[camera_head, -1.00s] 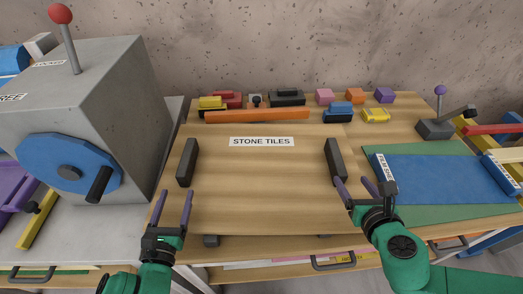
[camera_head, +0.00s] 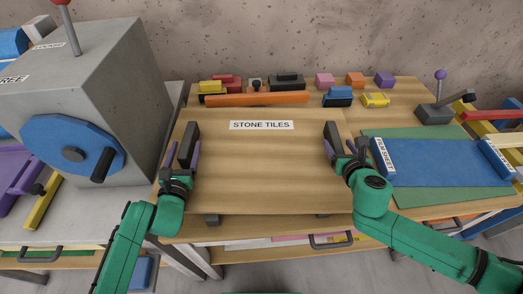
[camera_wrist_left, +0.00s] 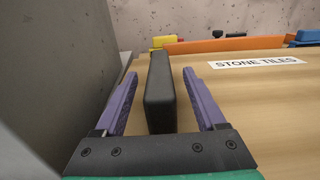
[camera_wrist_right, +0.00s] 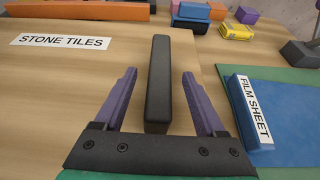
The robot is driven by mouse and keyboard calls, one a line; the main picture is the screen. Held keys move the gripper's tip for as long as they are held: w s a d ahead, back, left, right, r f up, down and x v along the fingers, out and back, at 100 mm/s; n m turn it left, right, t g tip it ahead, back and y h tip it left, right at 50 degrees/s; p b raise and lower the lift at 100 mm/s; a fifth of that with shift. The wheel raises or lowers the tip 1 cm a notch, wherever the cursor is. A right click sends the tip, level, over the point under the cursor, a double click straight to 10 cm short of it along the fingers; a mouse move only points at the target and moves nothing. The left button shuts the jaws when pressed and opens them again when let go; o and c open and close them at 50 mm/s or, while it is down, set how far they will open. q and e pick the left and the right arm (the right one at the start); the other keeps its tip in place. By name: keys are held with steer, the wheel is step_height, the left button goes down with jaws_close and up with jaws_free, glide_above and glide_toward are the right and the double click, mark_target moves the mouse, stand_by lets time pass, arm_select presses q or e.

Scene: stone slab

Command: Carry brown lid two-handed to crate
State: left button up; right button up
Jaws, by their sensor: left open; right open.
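The brown lid (camera_head: 262,180) is a wide wooden board labelled STONE TILES, lying flat on the bench, with a dark handle bar near each side. My left gripper (camera_head: 181,158) is open around the left handle (camera_head: 189,144); in the left wrist view the handle (camera_wrist_left: 159,90) stands between the purple fingers without visible contact. I cannot identify the crate for certain.
A grey machine (camera_head: 85,90) with a blue wheel stands close on the left. Behind the lid lie an orange bar (camera_head: 257,99) and several coloured blocks. A blue FILM SHEET panel (camera_head: 440,165) on a green mat lies at the right.

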mark_target(188, 140)
arm_select(q)
steer(key=w, duration=0.4)
arm_select(e)
steer(key=x, duration=0.4)
arm_select(q)
steer(key=shift+s, duration=0.1)
arm_select(e)
steer(key=shift+s, duration=0.1)
arm_select(q)
jaws_close()
arm_select(e)
jaws_close()
stand_by(0.5)
